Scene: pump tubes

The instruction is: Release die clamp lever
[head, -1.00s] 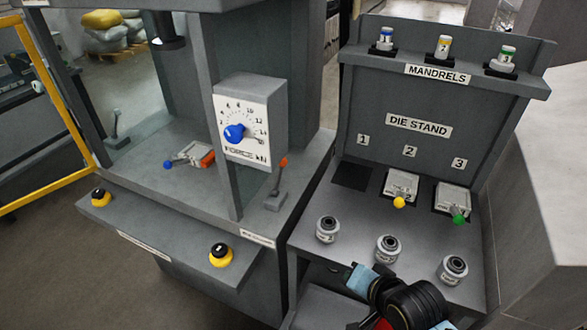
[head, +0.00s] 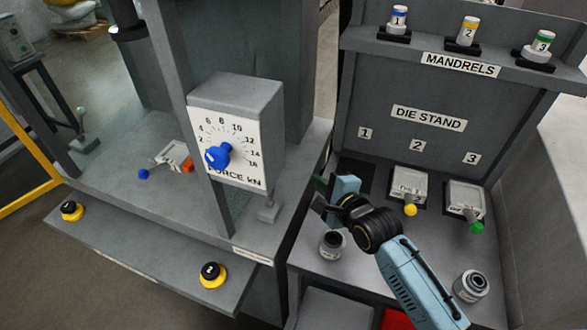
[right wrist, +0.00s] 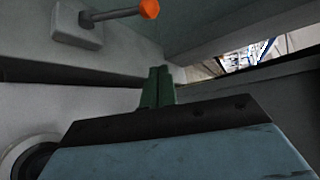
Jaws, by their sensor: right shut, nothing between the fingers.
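My left gripper is out of view.
The force gauge (head: 236,140) stands between levers. A die with a blue-knobbed handle (head: 172,160) sits in the press. Dies with yellow (head: 408,187) and green (head: 465,200) knobs are on the stand. Loose cylinders (head: 332,244) (head: 471,286) stand in front. A grey-knobbed lever (head: 83,130) is far left.

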